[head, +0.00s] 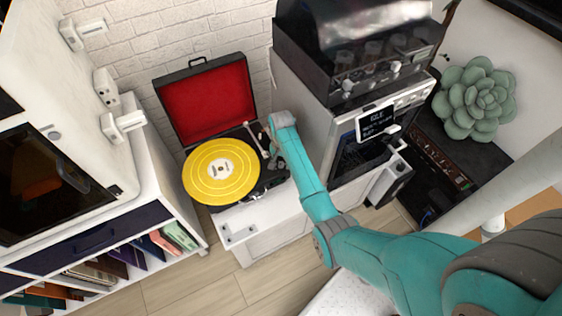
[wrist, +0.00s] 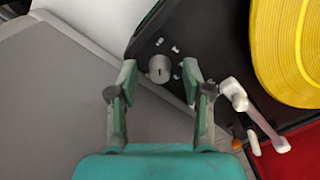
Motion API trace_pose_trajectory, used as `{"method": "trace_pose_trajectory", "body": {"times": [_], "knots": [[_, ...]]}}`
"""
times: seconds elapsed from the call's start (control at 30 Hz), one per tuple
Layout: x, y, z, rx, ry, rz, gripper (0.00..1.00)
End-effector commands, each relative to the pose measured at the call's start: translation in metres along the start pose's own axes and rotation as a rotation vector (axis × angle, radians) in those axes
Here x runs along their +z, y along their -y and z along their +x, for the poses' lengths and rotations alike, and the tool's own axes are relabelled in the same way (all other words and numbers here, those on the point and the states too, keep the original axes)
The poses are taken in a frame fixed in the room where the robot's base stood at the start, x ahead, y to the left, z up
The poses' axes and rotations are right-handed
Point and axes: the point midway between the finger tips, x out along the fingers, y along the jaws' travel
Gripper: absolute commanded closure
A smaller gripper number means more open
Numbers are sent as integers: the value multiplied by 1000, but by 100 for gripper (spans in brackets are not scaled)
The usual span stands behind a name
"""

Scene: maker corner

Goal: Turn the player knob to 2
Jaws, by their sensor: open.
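The record player (head: 207,100) stands open with its red-lined lid up and a yellow record (head: 220,172) on its platter. My gripper (head: 275,163) is over the player's right corner in the head view, where the knob is hidden. In the wrist view the round grey knob (wrist: 160,66) has a short dark mark on its face and sits on the black deck. Several small white marks lie around it, too small to read. My gripper (wrist: 158,70) is open, one finger on each side of the knob in the picture. I cannot tell whether the fingers touch it.
The white tonearm (wrist: 238,98) lies close to the right finger in the wrist view, with the record (wrist: 290,45) beyond. In the head view a tall machine with a small screen (head: 376,122) stands right of the player. A white cabinet (head: 165,190) is at left.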

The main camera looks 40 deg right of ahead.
Motion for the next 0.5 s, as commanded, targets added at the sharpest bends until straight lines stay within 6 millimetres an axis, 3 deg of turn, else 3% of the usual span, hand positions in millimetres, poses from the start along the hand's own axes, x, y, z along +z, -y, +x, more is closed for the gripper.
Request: {"method": "trace_pose_trajectory", "body": {"times": [0.17,0.37,0.4,0.5], "knots": [[0,0,0,0,0,0,51],[0,0,0,0,0,0,96],[0,0,0,0,0,0,100],[0,0,0,0,0,0,100]]}}
